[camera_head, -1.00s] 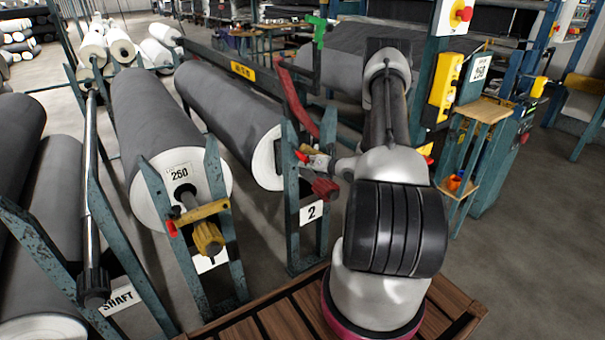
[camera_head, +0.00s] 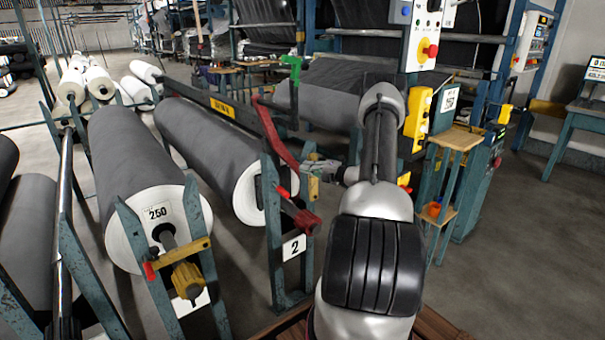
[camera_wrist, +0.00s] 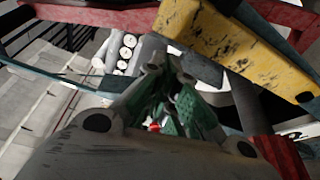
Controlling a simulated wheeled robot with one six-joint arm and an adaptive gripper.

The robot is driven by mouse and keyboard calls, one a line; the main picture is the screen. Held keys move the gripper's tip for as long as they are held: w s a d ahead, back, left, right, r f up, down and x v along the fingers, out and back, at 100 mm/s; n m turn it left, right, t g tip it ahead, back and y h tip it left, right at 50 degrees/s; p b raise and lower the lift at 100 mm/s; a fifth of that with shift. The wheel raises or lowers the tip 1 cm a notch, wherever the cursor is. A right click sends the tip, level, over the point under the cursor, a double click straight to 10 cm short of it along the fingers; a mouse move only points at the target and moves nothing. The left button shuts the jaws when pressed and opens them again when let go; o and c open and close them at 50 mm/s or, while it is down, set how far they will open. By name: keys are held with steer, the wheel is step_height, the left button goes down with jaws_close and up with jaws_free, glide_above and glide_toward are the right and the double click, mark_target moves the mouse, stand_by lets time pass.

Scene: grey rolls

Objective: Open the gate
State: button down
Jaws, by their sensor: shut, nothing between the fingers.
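The stand marked 2 (camera_head: 274,245) holds a grey roll (camera_head: 212,150) with a white end. A small yellow gate piece (camera_head: 313,188) shows at its right post, and a red tip (camera_head: 283,192) at its left post. Whether this gate is across the shaft is unclear. My gripper (camera_head: 312,168) is shut and empty just above the yellow piece. In the wrist view, its green-padded fingers (camera_wrist: 160,85) are together, with a worn yellow bar (camera_wrist: 235,48) to their upper right. Contact cannot be told.
A slanted red arm (camera_head: 278,138) rises close to my gripper. A yellow control box (camera_head: 418,118) and wooden shelf (camera_head: 455,138) stand right. Floor at far right is clear.

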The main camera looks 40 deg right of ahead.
steer(key=shift+d+r, duration=0.15)
steer(key=shift+d, duration=0.35)
steer(key=shift+r, duration=0.1)
